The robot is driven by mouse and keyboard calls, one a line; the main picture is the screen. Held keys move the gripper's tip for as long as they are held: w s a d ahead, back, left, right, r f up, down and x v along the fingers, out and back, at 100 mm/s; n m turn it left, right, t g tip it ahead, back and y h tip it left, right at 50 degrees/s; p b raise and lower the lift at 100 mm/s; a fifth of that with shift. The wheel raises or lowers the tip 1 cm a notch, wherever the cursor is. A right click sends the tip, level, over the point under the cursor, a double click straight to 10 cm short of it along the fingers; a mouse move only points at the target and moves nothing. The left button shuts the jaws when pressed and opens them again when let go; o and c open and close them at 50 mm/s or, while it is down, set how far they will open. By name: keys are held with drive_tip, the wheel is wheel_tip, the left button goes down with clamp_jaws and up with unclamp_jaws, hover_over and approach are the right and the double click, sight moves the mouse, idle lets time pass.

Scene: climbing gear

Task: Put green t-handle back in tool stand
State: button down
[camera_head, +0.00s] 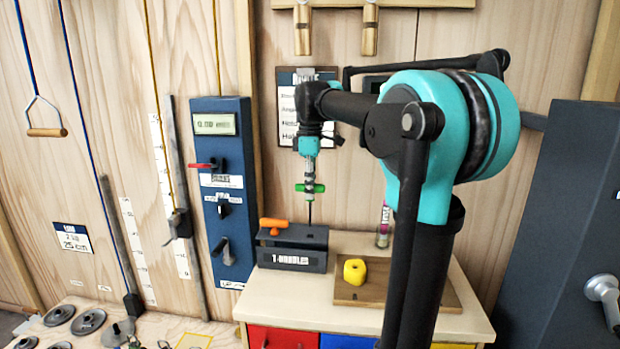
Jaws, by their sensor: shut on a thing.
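The green t-handle (300,188) hangs upright in my gripper (312,182), its dark shaft (309,213) pointing down. My gripper is shut on the t-handle. The shaft's lower end is above or at the back of the tool stand (292,262); I cannot tell whether it has entered a hole. The tool stand is a dark block with a white label, on the left of the cabinet top. An orange t-handle (273,223) sits in the stand's left part.
A yellow block (355,271) with a hole lies on a wooden tray (432,288) right of the stand. A small clear tube (383,232) stands behind the tray. A blue panel (222,187) with knobs is on the wall at left. A clipboard (287,93) hangs behind my gripper.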

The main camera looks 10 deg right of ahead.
sight(310, 224)
drive_tip(key=shift+f, duration=5.9)
drive_tip(key=c, duration=1.3)
unclamp_jaws()
